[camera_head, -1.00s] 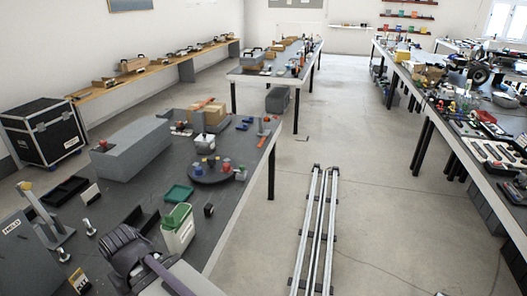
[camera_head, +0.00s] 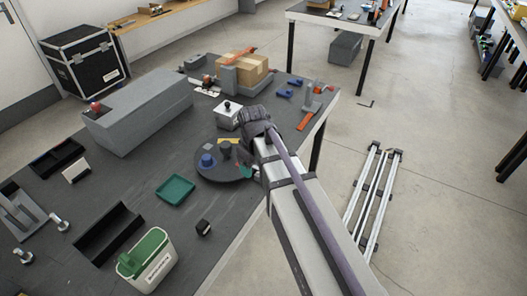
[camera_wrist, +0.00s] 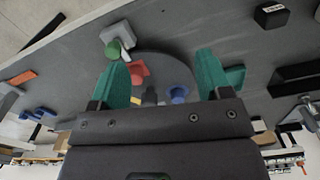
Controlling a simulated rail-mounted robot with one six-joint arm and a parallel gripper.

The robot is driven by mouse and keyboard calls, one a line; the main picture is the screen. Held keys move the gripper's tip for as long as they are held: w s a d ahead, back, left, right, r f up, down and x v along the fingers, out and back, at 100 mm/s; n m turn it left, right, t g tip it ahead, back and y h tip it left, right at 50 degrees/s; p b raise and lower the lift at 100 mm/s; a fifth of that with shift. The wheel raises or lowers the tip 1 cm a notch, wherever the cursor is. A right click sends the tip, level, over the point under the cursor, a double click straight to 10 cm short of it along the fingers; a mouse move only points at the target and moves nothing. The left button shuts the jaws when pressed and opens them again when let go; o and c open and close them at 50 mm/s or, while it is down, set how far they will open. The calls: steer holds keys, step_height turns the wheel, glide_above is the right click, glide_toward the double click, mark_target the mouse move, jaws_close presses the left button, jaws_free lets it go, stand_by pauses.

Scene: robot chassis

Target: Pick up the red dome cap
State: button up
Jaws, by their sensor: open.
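A red piece (camera_wrist: 137,70) sits on the dark round platter (camera_wrist: 165,62) in the wrist view, beside the left finger; its domed shape is hard to make out. In the head view my arm hides it, and only part of the platter (camera_head: 218,178) shows. My gripper (camera_wrist: 162,70) is open, its two green fingers spread over the platter with nothing held between them. A blue domed piece (camera_wrist: 179,93) stands near the right finger; it also shows in the head view (camera_head: 207,161).
A green cylinder (camera_wrist: 113,49) on a grey part stands near the platter's edge. A green tray (camera_head: 175,189), a white-and-green bin (camera_head: 148,262) and a small black block (camera_head: 203,228) lie nearby. A cardboard box (camera_head: 243,70) stands behind. Bare tabletop shows between them.

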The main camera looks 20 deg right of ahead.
steer(key=w+f+n, duration=0.1)
steer(key=w+n, duration=0.4)
steer(key=n, duration=0.1)
steer(key=w+n+b, duration=0.1)
steer(key=w+n, duration=0.4)
steer(key=n, duration=0.1)
steer(key=w+f+n+b, duration=0.1)
steer(key=w+n, duration=0.4)
steer(key=n, duration=0.1)
steer(key=shift+w+d+f+n, duration=0.15)
steer(key=shift+w+f+n, duration=0.05)
steer(key=shift+f+n, duration=0.1)
steer(key=shift+w+n, duration=0.15)
steer(key=shift+n, duration=0.55)
step_height(320, 180, down, 11)
steer(key=b, duration=1.1)
steer(key=shift+r, duration=0.15)
steer(key=c, duration=1)
